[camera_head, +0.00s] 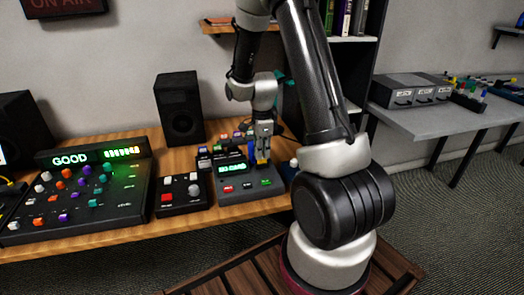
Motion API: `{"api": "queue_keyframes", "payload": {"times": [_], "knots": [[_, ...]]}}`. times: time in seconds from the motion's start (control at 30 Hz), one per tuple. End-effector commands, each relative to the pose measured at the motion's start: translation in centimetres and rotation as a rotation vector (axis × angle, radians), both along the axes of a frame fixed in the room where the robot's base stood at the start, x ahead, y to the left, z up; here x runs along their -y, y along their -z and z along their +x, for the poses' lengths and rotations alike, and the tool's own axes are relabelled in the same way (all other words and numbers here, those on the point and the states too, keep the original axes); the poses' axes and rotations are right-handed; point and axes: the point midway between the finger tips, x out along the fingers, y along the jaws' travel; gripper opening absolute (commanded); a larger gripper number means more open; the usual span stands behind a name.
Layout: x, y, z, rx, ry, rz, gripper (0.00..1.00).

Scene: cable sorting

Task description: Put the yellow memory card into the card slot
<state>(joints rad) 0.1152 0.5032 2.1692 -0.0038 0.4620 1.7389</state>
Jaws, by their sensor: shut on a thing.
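My gripper (263,152) points down above the back right of a small grey device with a green-lit display. It is shut on the yellow memory card (262,164), which shows as a small yellow patch below the fingertips. The grey device (250,189) stands on the wooden desk and has a red button and a green button on its sloped front. The card slot itself cannot be made out; the card and fingers cover that part of the device. I cannot tell whether the card touches the device.
Further left is a large mixing console (75,200) reading GOOD. A black speaker (179,108) stands behind. Several small coloured items lie behind the device. A grey side table (440,118) is at right.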

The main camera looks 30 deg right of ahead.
Motion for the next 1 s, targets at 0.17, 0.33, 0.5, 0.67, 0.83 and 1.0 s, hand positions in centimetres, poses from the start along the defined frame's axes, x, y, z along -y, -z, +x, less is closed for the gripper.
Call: {"api": "queue_keyframes", "payload": {"times": [0.17, 0.33, 0.5, 0.67, 0.83, 1.0], "knots": [[0.00, -0.01, 0.00, 0.000, 0.000, 0.000, 0.00], [0.00, 0.05, -0.01, 0.000, 0.000, 0.000, 0.00], [0.00, 0.39, -0.02, -0.001, 0.000, 0.000, 0.00], [0.00, 0.79, 0.00, 0.000, 0.000, 0.000, 0.00], [0.00, 0.89, 0.01, 0.000, 0.000, 0.000, 0.00], [0.00, 0.89, 0.01, 0.000, 0.000, 0.000, 0.00]]}}
